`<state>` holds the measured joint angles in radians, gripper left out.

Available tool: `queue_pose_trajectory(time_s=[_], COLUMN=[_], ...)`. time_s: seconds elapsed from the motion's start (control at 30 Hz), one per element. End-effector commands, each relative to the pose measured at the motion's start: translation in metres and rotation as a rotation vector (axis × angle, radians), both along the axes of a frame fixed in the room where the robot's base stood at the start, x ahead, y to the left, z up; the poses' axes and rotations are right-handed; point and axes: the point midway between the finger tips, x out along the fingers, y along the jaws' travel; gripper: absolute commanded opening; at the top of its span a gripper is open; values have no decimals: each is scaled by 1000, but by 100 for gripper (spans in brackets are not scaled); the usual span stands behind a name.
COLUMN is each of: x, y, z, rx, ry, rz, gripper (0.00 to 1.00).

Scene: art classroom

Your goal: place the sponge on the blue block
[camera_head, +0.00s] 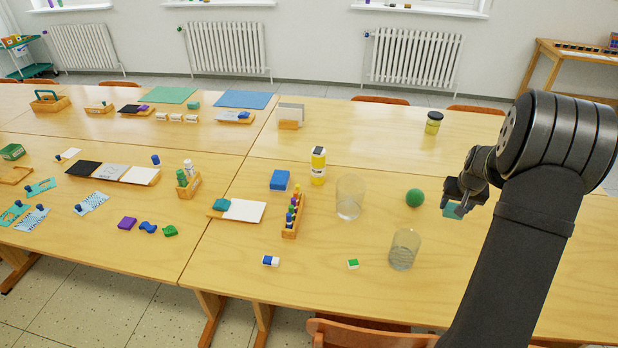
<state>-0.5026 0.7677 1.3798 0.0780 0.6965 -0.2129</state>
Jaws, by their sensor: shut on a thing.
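My gripper (460,206) is at the right of the table, right of the green ball. It is shut on a small teal piece that looks like the sponge (451,211); the fingers hide part of it. I cannot tell whether the piece touches the table. The blue block (280,180) lies flat on the table left of centre, well to the left of my gripper. Its top looks bare.
Between gripper and block stand a green ball (414,197), a clear glass (350,198) and a yellow bottle (318,166). A wooden rack of coloured pieces (290,231) is just right of the block. Another glass (404,250) stands nearer the front.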

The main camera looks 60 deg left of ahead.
Motion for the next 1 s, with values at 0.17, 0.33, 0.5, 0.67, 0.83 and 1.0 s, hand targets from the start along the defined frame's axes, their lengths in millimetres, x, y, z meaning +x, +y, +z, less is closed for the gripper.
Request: queue_pose_trajectory(time_s=[0.17,0.33,0.5,0.67,0.83,1.0], x=[12,9,-6,-33,-72,-118], y=[83,159,232,297,360,411], z=[8,17,25,32,40,47], rx=[4,6,8,9,10,10], ry=[-2,-3,-5,-6,-8,-11], rz=[102,196,288,375,467,552], gripper=[32,32,32,32,32,32])
